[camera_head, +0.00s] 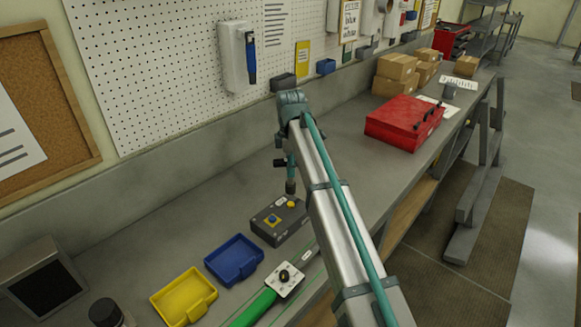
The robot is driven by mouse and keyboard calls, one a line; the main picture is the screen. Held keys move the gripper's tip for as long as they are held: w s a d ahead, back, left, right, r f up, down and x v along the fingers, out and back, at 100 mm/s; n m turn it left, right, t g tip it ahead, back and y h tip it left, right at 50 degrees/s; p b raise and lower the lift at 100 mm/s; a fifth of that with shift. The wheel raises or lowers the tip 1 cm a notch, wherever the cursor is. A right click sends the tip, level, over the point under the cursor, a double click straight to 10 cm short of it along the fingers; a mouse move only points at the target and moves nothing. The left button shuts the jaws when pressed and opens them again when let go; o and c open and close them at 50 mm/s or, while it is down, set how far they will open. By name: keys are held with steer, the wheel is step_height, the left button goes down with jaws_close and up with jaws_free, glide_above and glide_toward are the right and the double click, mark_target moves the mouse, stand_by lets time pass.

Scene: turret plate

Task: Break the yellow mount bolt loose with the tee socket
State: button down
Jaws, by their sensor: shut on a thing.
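A dark grey block (268,238) sits on the bench below the end of my arm. My gripper (288,160) points down above the block, shut on the tee socket. The tee socket's dark lower end (291,187) hangs just above or at the yellow bolt head; I cannot tell whether they touch. The gripper fingers are small and partly hidden by the arm.
A blue tray (236,278) and a yellow tray (162,307) lie left of the block. A green-handled tool (252,310) with a white plate (286,281) lies in front. A red case (377,128) and cardboard boxes (397,66) stand farther back. The pegboard wall (170,75) bounds the bench.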

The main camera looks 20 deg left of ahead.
mark_target(291, 182)
steer(key=shift+f+b, duration=1.1)
steer(key=shift+f, duration=1.45)
steer(key=shift+f, duration=0.65)
stand_by(1.0)
steer(key=shift+n+p, duration=0.55)
steer(key=shift+n, duration=0.25)
stand_by(0.8)
steer(key=shift+p, duration=0.3)
steer(key=shift+r+p, duration=0.65)
steer(key=shift+r, duration=0.85)
